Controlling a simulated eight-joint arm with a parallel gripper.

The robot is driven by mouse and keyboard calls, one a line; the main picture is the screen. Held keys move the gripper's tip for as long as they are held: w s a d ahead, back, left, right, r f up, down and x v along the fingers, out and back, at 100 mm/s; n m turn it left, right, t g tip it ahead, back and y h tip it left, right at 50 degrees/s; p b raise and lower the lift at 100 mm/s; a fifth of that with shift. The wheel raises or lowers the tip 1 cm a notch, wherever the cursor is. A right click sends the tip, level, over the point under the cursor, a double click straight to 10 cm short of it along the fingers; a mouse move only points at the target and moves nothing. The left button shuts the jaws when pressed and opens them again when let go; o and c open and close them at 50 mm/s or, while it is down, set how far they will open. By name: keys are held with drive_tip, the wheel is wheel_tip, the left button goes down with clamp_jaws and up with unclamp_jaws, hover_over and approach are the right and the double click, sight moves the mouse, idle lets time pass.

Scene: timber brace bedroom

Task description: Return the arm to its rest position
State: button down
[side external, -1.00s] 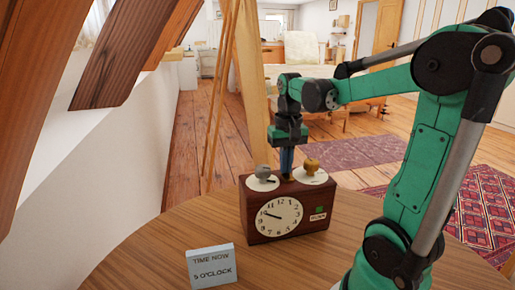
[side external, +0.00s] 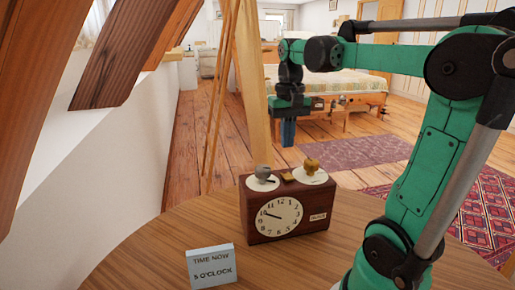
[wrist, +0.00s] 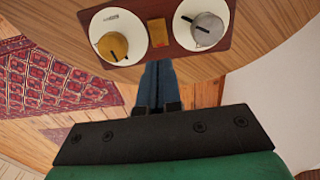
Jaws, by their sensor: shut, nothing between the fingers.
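My gripper (side external: 288,144) points down with its blue fingers shut and empty. It is raised clear above the clock box and appears beyond it in the side view. In the wrist view the fingertips (wrist: 156,68) show just beside the box edge. The dark wooden clock box (side external: 262,228) stands upright on the round table. Its white dial (side external: 275,217) has a hand pointing left. On top are a grey knob (side external: 263,171), a brass knob (side external: 311,166) and a small brass block (side external: 288,177) between them. All three also show in the wrist view.
A pale card (side external: 211,266) reading "TIME NOW 5 O'CLOCK" stands on the table (side external: 150,260) in front of the clock. A slanted timber brace (side external: 130,60) and a white wall lie at left. A bed (side external: 350,85) and rugs are behind. The air around my gripper looks free.

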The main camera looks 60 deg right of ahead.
drive_tip(key=shift+r, duration=0.35)
drive_tip(key=w+a+f+n+t, duration=0.1)
drive_tip(key=a, duration=0.2)
drive_tip(key=w+a+f+n+t, duration=0.1)
drive_tip(key=a+n, duration=0.1)
drive_tip(key=a, duration=0.1)
drive_tip(key=w+a+f+n+t+h, duration=0.1)
drive_tip(key=a+f, duration=0.1)
drive_tip(key=a, duration=0.1)
drive_tip(key=shift+a+n+t, duration=0.2)
drive_tip(key=shift+n+t, duration=0.1)
drive_tip(key=shift+n, duration=0.1)
drive_tip(key=a+f+n+t+y, duration=0.1)
drive_tip(key=a+f+n+t, duration=0.2)
drive_tip(key=a, duration=0.4)
drive_tip(key=shift+a+f+n+t, duration=0.15)
drive_tip(key=shift+a+n+t, duration=0.2)
drive_tip(key=shift+n, duration=0.25)
